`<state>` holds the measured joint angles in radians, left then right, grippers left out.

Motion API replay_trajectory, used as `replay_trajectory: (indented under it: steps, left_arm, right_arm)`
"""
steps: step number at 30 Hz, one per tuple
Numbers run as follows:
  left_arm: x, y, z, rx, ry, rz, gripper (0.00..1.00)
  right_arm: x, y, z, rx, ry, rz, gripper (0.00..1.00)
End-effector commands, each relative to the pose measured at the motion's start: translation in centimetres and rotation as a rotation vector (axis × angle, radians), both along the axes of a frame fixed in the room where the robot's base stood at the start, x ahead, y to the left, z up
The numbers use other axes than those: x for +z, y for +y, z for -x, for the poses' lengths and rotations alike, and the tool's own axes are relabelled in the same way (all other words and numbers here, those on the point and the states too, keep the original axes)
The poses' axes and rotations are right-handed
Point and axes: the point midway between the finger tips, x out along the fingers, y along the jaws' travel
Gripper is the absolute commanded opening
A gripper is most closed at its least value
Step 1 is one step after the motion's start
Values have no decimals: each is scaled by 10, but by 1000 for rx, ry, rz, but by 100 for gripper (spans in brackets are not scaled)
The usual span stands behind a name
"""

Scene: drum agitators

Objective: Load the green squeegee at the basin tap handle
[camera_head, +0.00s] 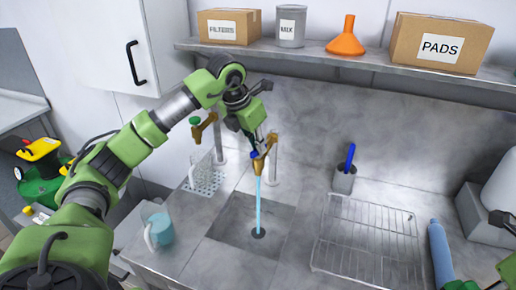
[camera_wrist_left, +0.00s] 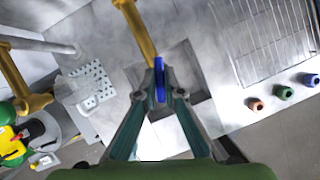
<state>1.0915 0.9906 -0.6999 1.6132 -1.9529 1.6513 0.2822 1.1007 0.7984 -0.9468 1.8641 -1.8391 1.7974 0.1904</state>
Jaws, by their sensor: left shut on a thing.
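My left gripper (camera_head: 262,142) is at the brass tap (camera_head: 258,165) over the basin (camera_head: 226,222). In the left wrist view my left gripper (camera_wrist_left: 161,92) is shut on the tap's blue handle (camera_wrist_left: 159,78), which stands between the fingertips. A pale blue water stream (camera_head: 258,205) runs from this tap's spout down to the drain. A second brass tap (camera_head: 208,126) with a green handle (camera_head: 195,121) stands to its left. I cannot make out a green squeegee in either view. At the right edge, parts of my right arm show, but its fingers are not clear.
A wire rack (camera_head: 368,240) lies right of the basin, with a blue-handled tool in a holder (camera_head: 344,180) behind it. A teal mug (camera_head: 158,230) stands front left. A glass stands on a perforated tray (camera_head: 203,182). A shelf (camera_head: 330,58) with boxes runs above.

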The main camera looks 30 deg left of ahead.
Motion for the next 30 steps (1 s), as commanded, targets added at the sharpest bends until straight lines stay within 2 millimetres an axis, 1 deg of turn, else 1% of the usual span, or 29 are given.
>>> replay_trajectory:
  steps: [5,11,30]
  left_arm:
    - [1,3,-1,-162,-2,1,0]
    - [3,4,-1,-352,-1,2,0]
    - [5,6,-5,-939,-4,1,0]
  right_arm:
    - [-2,0,0,0,-1,-1,0]
    - [2,0,0,0,-1,-1,0]
    - [26,0,0,0,-1,-1,0]
